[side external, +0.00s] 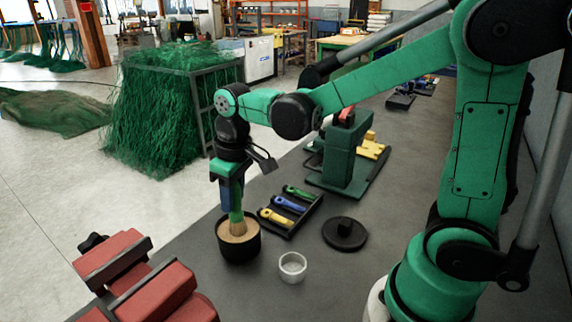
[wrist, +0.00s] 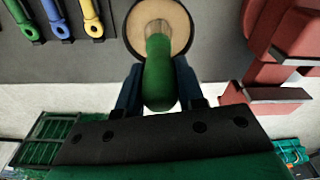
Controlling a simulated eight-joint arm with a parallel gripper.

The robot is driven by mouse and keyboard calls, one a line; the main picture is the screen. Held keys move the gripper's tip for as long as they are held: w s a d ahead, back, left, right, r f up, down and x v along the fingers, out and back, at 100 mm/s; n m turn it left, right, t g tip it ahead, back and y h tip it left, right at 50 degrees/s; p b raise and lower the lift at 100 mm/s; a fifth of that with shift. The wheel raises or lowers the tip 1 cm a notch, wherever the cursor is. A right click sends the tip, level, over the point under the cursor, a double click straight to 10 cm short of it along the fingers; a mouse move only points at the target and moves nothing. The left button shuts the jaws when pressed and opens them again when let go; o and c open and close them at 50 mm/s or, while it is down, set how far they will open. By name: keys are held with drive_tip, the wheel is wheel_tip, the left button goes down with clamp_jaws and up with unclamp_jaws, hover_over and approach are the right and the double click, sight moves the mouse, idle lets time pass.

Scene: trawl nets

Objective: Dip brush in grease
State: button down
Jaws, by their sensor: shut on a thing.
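My gripper (side external: 231,192) is shut on the brush (side external: 236,215), which has a green handle. The brush is upright, with its lower end at the tan grease (side external: 236,231) in the black pot (side external: 240,250). In the wrist view the green handle of the brush (wrist: 159,75) sits between the blue fingers of my gripper (wrist: 158,88), and its pale end meets the tan surface in the round pot (wrist: 129,27). I cannot tell how deep the bristles go.
A black tray (side external: 262,228) with green, blue and yellow tools lies right of the pot. A small clear cup (side external: 292,267) and a black round lid (side external: 344,234) stand nearby. A red vise-like block (side external: 150,292) is at front left. A green machine (side external: 345,155) stands behind.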

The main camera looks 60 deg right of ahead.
drive_tip(key=shift+r, duration=3.5)
